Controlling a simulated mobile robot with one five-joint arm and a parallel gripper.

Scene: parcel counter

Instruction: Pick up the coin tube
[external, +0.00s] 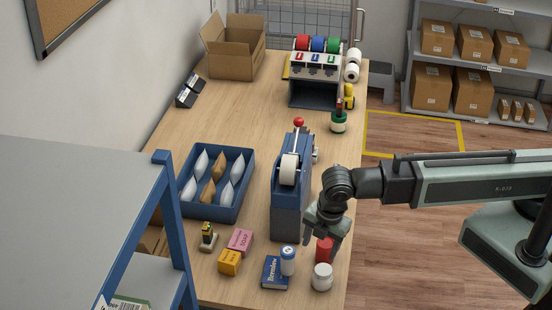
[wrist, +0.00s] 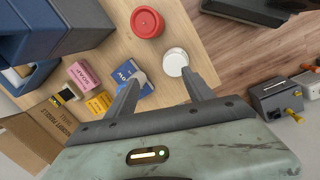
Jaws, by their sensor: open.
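No label names the coin tube, so I cannot tell for certain which cylinder it is. A red round cylinder (external: 324,250) stands on the counter just below my gripper (external: 328,236); the fingers partly hide it. In the wrist view its round red top (wrist: 147,22) shows ahead of the fingertips. A blue and white cylinder (external: 288,261) stands by a blue book (external: 274,273), left of my gripper. A white lidded jar (external: 322,277) stands in front of the red cylinder; its lid (wrist: 175,62) shows near the right fingertip. My gripper (wrist: 162,77) is open and empty.
A blue tape dispenser (external: 288,205) stands close left of my gripper. A pink box (external: 240,240), a yellow box (external: 230,262) and a stamp (external: 208,237) lie further left. A blue tray (external: 213,215) holds several pouches. The counter's right edge is close by.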

